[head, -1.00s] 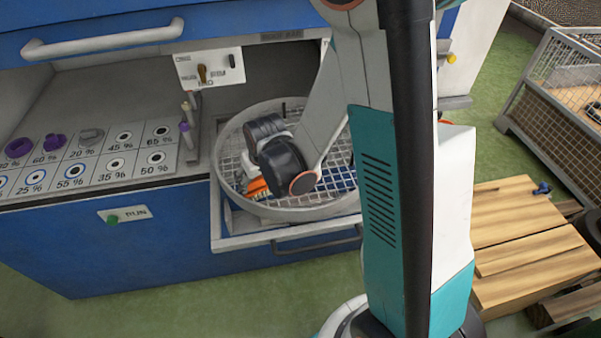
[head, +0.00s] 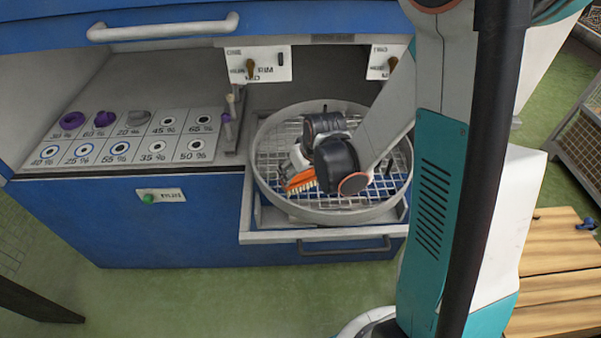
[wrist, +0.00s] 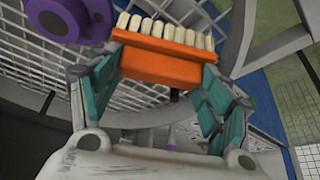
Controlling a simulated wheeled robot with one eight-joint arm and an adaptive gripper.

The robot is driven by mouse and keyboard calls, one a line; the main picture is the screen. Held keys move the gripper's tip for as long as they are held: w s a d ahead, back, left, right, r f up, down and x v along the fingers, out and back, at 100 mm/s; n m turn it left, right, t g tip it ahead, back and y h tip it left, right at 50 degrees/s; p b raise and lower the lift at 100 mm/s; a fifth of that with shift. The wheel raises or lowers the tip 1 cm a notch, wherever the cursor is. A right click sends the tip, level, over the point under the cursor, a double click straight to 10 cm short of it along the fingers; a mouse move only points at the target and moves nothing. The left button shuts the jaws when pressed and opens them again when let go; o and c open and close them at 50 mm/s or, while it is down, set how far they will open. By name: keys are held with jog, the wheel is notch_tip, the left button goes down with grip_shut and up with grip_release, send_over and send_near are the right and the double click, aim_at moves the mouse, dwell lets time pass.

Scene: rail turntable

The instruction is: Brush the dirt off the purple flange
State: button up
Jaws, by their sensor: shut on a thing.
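My gripper (wrist: 158,82) is shut on an orange brush (wrist: 160,66) with pale bristles. In the head view the brush (head: 301,181) is over the wire mesh of the round turntable basket (head: 330,215), partly hidden by my wrist. In the wrist view a purple flange (wrist: 62,20) is at the upper left, over the mesh, cut off by the frame edge. The bristles are close to its right side; I cannot tell whether they touch. No dirt can be made out on it. My arm hides this flange in the head view.
An upright holder (head: 230,125) stands between panel and basket. A drawer handle (head: 345,248) is in front. Wooden boards (head: 560,260) lie at the right.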

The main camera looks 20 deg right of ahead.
jog(key=d+r+n+y+p, duration=0.35)
jog(key=d+r+n, duration=0.55)
jog(key=d, duration=0.4)
jog(key=shift+m+y, duration=0.45)
jog(key=shift+m, duration=0.25)
jog(key=shift+w+a+f+b, duration=0.1)
jog(key=shift+a+f+b, duration=0.05)
jog(key=shift+f+b, duration=2.65)
jog(key=shift+f+b, duration=0.5)
jog(key=shift+f, duration=0.1)
jog(key=shift+a, duration=0.15)
jog(key=shift+s+a, duration=0.8)
jog(key=shift+a, duration=0.05)
jog(key=shift+w+d+f+b, duration=0.1)
jog(key=shift+w+d+b, duration=0.1)
jog(key=shift+w+d, duration=0.7)
jog(key=shift+w+d+b, duration=0.2)
jog(key=shift+w+d, duration=0.45)
jog(key=shift+d, duration=0.4)
